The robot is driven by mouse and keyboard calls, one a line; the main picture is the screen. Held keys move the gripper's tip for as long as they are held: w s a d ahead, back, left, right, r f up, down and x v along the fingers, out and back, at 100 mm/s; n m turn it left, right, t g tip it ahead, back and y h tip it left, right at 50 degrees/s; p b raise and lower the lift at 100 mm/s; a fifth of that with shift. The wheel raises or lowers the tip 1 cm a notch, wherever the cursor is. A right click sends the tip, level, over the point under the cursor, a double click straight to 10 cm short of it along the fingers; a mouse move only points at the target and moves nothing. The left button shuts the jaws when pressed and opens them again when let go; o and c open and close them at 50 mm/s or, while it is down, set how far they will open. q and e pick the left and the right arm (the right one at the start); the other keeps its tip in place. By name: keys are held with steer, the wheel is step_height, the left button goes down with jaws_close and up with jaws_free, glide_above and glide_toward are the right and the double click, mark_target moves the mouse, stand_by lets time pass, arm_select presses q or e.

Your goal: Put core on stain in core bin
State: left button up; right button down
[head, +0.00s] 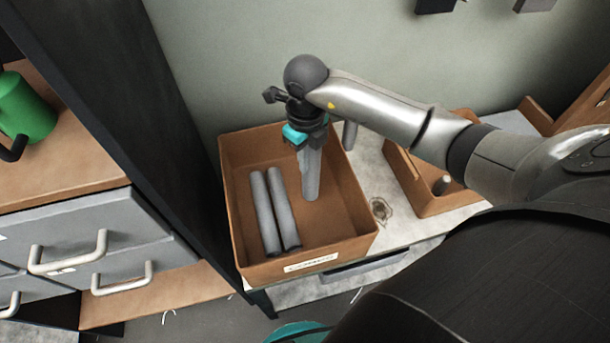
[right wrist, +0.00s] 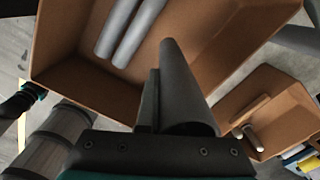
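My right gripper (head: 308,136) is shut on a grey core (head: 311,178), which hangs nearly upright inside the core bin (head: 232,205). I cannot tell whether the core's lower end touches the bin floor. The bin is a brown open box with a white label on its front wall. Two other grey cores lie side by side in its left part. In the right wrist view the held core (right wrist: 185,85) points into the bin (right wrist: 225,48). The dark stain (head: 380,208) on the white worktop is bare, right of the bin. My left gripper is not in view.
A smaller brown box (head: 410,185) with a short peg in it stands to the right. A grey cylinder (head: 350,135) stands behind the bin. A dark upright panel (head: 150,130) is close on the left, with drawers and a green can (head: 25,108) beyond it.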

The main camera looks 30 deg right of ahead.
steer(key=shift+f+b, duration=0.5)
steer(key=shift+f, duration=2.05)
steer(key=shift+f, duration=0.2)
steer(key=c, duration=1.1)
jaws_free()
steer(key=shift+r, duration=0.15)
step_height(320, 180, up, 12)
steer(key=p, duration=0.3)
glide_above(305, 175)
